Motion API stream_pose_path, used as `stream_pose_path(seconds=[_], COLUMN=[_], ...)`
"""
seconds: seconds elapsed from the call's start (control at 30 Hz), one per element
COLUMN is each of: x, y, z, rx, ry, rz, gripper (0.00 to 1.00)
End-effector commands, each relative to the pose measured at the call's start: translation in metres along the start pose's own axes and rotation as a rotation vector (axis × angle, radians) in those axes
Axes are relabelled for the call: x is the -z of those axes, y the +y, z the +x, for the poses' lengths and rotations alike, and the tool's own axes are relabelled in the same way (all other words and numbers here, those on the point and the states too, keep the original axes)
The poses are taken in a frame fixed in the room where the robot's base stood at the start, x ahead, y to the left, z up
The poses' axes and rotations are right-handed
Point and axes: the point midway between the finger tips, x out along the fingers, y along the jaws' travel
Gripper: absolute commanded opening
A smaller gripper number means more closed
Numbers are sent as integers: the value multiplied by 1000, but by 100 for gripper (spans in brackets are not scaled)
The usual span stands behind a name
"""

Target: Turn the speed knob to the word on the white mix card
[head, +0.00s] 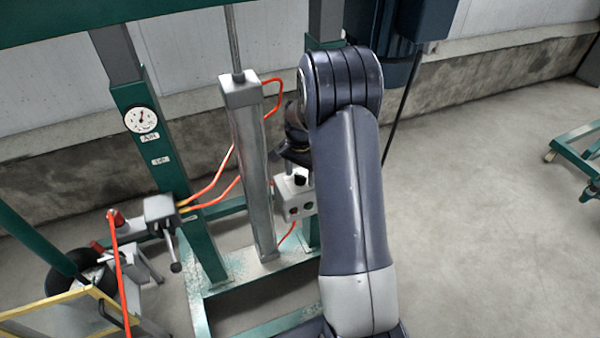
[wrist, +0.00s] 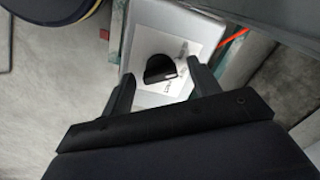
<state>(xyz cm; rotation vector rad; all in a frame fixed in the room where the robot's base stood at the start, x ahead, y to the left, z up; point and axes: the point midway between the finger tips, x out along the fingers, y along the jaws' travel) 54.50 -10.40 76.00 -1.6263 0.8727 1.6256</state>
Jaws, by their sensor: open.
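The black speed knob (wrist: 159,69) sits on a white plate (wrist: 178,88) on the face of a grey control box (wrist: 150,18). Small print shows on the plate, too blurred and turned to read. My gripper (wrist: 161,70) is open, with one finger on each side of the knob and visible gaps between. In the head view, the box (head: 283,198) hangs by the green frame, with the knob (head: 300,179) on top and buttons below. My gripper (head: 292,154) is just above it, partly behind my arm. I cannot make out a white mix card.
A grey upright column (head: 252,170) with orange hoses stands just left of the box. A round gauge (head: 141,119) and small white labels are on the green post. A grey valve block (head: 162,211) is at lower left. Open concrete floor (head: 480,210) lies right.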

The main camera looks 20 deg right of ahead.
Motion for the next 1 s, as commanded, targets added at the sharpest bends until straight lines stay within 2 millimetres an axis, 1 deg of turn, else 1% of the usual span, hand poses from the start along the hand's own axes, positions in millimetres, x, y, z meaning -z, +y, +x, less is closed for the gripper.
stream_pose_path(seconds=[0.13, 0.67, 0.83, 1.0], x=[0, 0, 0, 0], y=[0, 0, 0, 0], z=[0, 0, 0, -1], rx=[0, 0, 0, 0], ry=[0, 0, 0, 0], rz=[0, 0, -33, -164], gripper=[57, 14, 14, 14])
